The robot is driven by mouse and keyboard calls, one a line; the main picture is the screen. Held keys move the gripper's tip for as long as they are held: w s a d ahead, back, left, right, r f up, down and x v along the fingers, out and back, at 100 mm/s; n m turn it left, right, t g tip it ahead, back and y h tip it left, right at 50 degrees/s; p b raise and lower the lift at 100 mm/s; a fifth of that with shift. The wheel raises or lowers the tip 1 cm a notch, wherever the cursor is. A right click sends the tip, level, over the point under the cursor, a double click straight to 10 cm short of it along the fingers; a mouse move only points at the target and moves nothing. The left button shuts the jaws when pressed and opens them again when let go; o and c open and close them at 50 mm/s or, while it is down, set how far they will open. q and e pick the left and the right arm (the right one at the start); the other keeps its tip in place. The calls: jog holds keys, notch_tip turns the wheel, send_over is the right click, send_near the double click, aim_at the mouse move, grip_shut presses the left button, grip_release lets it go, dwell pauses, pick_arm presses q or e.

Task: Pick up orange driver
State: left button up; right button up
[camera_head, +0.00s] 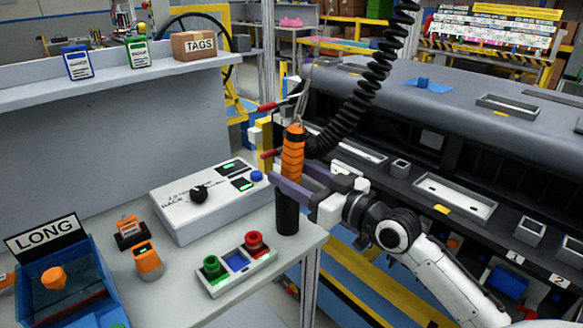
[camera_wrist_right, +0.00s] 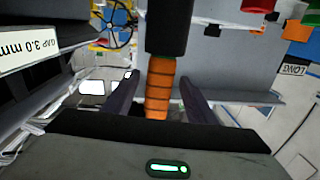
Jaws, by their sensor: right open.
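The orange driver (camera_head: 292,155) is upright near the front right corner of the light table, with a ribbed orange grip and a black lower body. A black coiled cord runs up from near its top. My right gripper (camera_head: 288,174) is open, with its two fingers on either side of the driver around the lower part of the orange grip. In the right wrist view the orange driver (camera_wrist_right: 160,88) shows between the open fingers (camera_wrist_right: 160,78), with a visible gap on each side. My left gripper is not in view.
A white control box (camera_head: 190,222) and a button panel (camera_head: 235,263) lie left of the driver. A blue LONG bin (camera_head: 100,290) stands at the lower left. The dark dashboard module (camera_head: 450,110) fills the right side, close behind my right arm.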

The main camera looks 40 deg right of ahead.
jog(key=w, duration=0.4)
jog(key=shift+w+a+p, duration=0.3)
grip_shut()
jog(key=shift+r, duration=0.1)
